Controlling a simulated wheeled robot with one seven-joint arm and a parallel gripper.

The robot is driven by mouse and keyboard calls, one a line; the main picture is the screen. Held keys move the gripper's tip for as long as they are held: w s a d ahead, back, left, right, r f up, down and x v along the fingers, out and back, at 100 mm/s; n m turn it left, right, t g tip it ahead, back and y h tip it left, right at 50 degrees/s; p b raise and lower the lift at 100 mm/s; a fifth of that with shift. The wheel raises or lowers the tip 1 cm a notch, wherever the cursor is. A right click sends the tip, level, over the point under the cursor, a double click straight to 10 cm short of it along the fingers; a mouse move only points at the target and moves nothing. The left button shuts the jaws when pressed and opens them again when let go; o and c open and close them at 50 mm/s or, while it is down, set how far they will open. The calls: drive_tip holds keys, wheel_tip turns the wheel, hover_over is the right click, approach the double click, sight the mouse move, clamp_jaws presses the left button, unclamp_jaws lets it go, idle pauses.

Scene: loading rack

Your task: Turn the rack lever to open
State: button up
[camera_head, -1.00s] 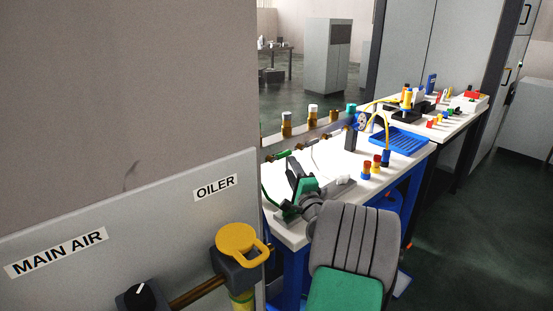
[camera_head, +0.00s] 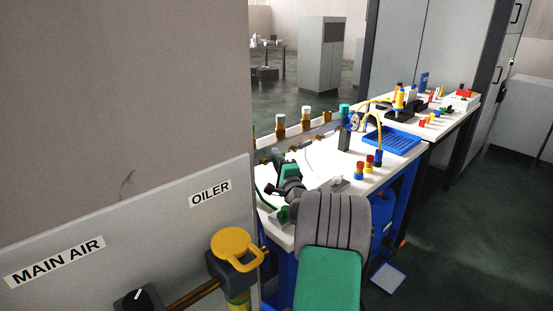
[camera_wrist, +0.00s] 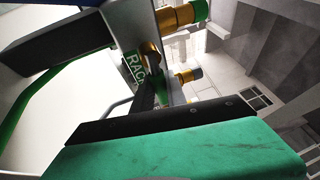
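A green tag (camera_wrist: 135,68) reading "RACK" is in the upper middle of the wrist view, partly cut off by nearby parts. Brass fittings (camera_wrist: 188,75) are beside it, one with a green end (camera_wrist: 200,10). Which part is the rack lever cannot be told. My gripper (camera_head: 283,182), green and black, is over the left end of the white bench in the head view, near the row of brass fittings (camera_head: 283,155). In the wrist view, its green-and-black body fills the bottom. Its fingertips and any contact are not clear.
The white bench (camera_head: 325,165) carries a blue tray (camera_head: 390,139) and red, yellow and blue pieces (camera_head: 369,160). A grey panel (camera_head: 130,225) labelled "MAIN AIR" and "OILER", with a yellow handle (camera_head: 237,246), stands at the left. The dark floor (camera_head: 470,220) at right is open.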

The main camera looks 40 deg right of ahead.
clamp_jaws()
